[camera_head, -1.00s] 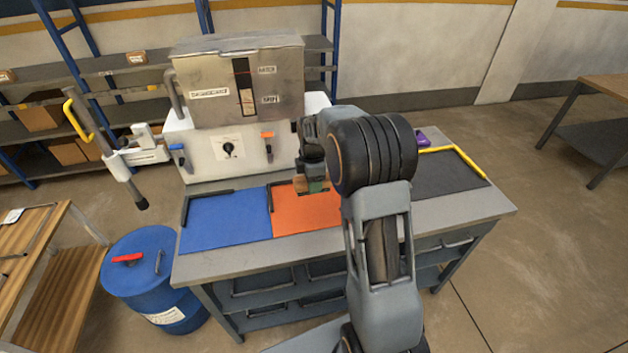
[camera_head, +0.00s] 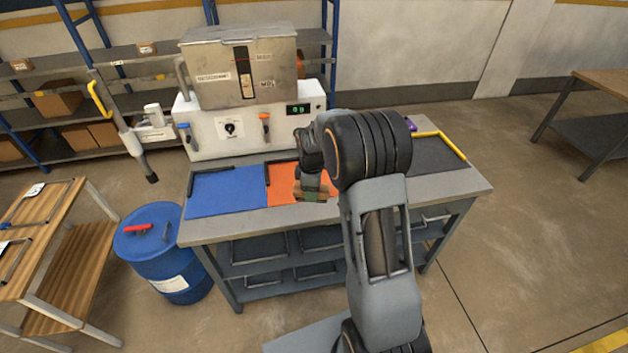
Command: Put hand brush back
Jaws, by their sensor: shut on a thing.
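My gripper (camera_head: 315,180) is over the front part of the orange mat (camera_head: 283,184), in the middle of the workbench. It is shut on a small brown and green thing, which looks like the hand brush (camera_head: 314,194). The brush is partly hidden by the gripper, and I cannot tell its full shape. It appears to be held above the bench. My arm covers the area between the orange mat and the dark mat (camera_head: 437,156).
The metal-lidded washer (camera_head: 240,75) stands at the bench's back left. A blue mat (camera_head: 226,191) lies left of the orange one. A purple item (camera_head: 411,125) is behind my arm. A blue barrel (camera_head: 163,255) and wooden table (camera_head: 35,235) stand left.

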